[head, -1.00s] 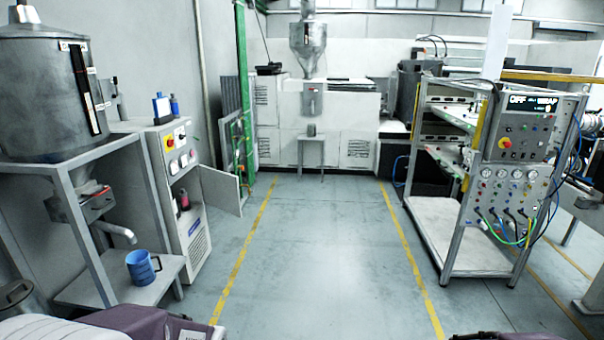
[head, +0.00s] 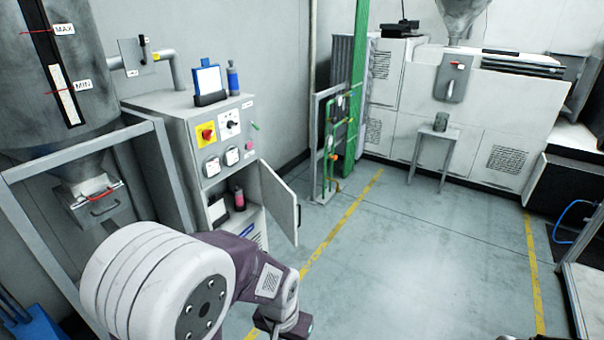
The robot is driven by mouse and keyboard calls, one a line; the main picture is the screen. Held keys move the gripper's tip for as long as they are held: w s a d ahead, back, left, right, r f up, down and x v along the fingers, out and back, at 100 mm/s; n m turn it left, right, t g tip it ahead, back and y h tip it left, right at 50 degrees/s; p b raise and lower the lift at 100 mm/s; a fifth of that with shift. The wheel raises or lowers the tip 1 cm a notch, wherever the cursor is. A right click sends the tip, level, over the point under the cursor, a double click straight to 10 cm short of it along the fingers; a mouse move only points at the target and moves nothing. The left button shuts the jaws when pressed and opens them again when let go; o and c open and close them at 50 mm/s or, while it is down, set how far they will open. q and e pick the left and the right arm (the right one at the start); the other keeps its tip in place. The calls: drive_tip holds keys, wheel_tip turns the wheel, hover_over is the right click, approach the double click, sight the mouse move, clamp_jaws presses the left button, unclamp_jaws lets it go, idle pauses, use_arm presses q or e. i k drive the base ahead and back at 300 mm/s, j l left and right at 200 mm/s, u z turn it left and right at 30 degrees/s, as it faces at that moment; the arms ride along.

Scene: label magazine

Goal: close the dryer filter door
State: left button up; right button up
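The dryer cabinet (head: 170,140) is a light grey box left of centre in the head view, with a sloped control panel. Its filter door (head: 283,205) stands swung open to the right, its edge towards me. A small handle or latch shows on the door's edge. Inside the open compartment are a pinkish bottle (head: 239,197) and a dark-framed item (head: 218,210). My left arm reaches in at the bottom, in front of the cabinet's lower part and left of the door in part. No fingers of either gripper show.
A tablet-like item (head: 208,80) and a blue bottle (head: 233,77) stand on the cabinet. A hopper on a grey frame (head: 85,145) stands at left. A green post (head: 358,90) and a stool (head: 437,132) are farther back. The floor right of the door is clear.

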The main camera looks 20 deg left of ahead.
sight(281, 202)
drive_tip(key=i+l+u, duration=0.15)
drive_tip(key=i+u, duration=0.25)
drive_tip(key=i+l+u, duration=0.95)
drive_tip(key=l+u, duration=0.3)
drive_tip(key=i+l+u, duration=0.2)
drive_tip(key=l+u, duration=0.2)
drive_tip(key=i+l+u, duration=0.1)
drive_tip(key=l, duration=0.45)
drive_tip(key=i+j+u, duration=0.15)
drive_tip(key=u, duration=0.3)
drive_tip(key=j, duration=0.1)
